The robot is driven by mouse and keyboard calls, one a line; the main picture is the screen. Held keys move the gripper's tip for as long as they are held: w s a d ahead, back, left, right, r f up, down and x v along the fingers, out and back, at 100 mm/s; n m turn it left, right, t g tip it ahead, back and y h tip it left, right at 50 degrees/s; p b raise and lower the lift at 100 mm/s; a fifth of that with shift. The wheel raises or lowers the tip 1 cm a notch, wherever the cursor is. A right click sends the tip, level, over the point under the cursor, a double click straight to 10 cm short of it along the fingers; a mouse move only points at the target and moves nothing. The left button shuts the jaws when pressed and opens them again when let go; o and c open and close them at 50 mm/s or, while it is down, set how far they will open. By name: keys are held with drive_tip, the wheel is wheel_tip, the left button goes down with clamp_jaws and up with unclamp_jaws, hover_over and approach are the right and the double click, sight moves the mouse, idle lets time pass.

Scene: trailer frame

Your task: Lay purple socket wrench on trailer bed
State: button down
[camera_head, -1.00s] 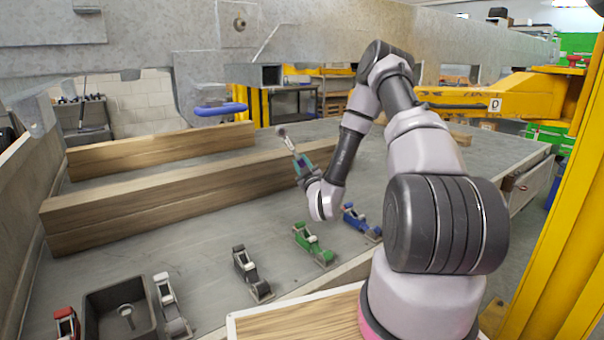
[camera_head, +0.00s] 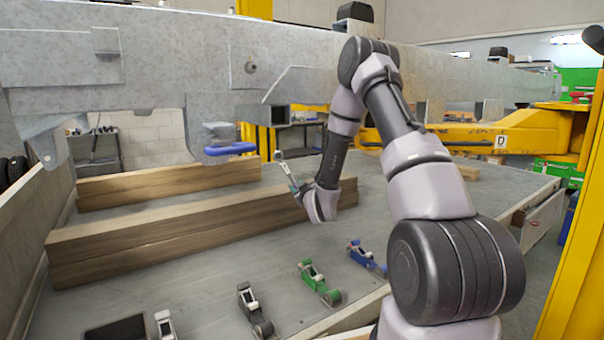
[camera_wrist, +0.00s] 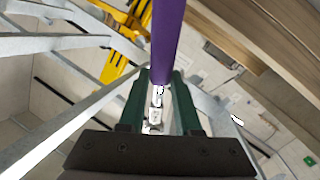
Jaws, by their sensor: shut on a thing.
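My gripper (camera_head: 294,187) is shut on the purple socket wrench, whose purple shaft (camera_wrist: 166,35) stands between the two green fingers in the wrist view. In the head view the wrench (camera_head: 284,167) looks thin and greyish, with a rounded end, and points up and left from my gripper. My gripper is near the right part of the long front wooden beam in the picture; the exact gap is hard to tell. A wide grey flat surface (camera_head: 190,285) lies below, and I cannot tell whether it is the trailer bed.
Stacked wooden beams (camera_head: 150,240) lie on the grey surface. A large galvanized frame beam (camera_head: 180,60) crosses above, with a blue-handled part (camera_head: 235,149) hanging below. A green plane-like tool (camera_head: 320,283), a blue one (camera_head: 366,258) and a black one (camera_head: 254,310) stand along the front.

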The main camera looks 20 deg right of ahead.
drive_tip(key=shift+s+a+f+g+y, duration=0.2)
drive_tip(key=shift+s+a+f+g, duration=0.8)
drive_tip(key=shift+s+f+g, duration=2.75)
drive_tip(key=shift+s+a+f+g+y, duration=0.2)
drive_tip(key=shift+s+a+f+g, duration=0.7)
drive_tip(key=shift+f, duration=5.7)
drive_tip(key=shift+s+a+f+g+y, duration=0.2)
drive_tip(key=shift+s+a+f+g, duration=0.85)
drive_tip(key=shift+s+f+g, duration=2.75)
drive_tip(key=shift+w+f+t, duration=0.35)
drive_tip(key=shift+f+t, duration=0.25)
drive_tip(key=shift+f, duration=0.3)
drive_tip(key=shift+w+f+t, duration=0.35)
drive_tip(key=shift+f+t, duration=0.2)
drive_tip(key=shift+f, duration=0.35)
drive_tip(key=shift+w+f+t, duration=0.35)
drive_tip(key=shift+f+t, duration=0.25)
drive_tip(key=shift+f, duration=0.3)
unclamp_jaws()
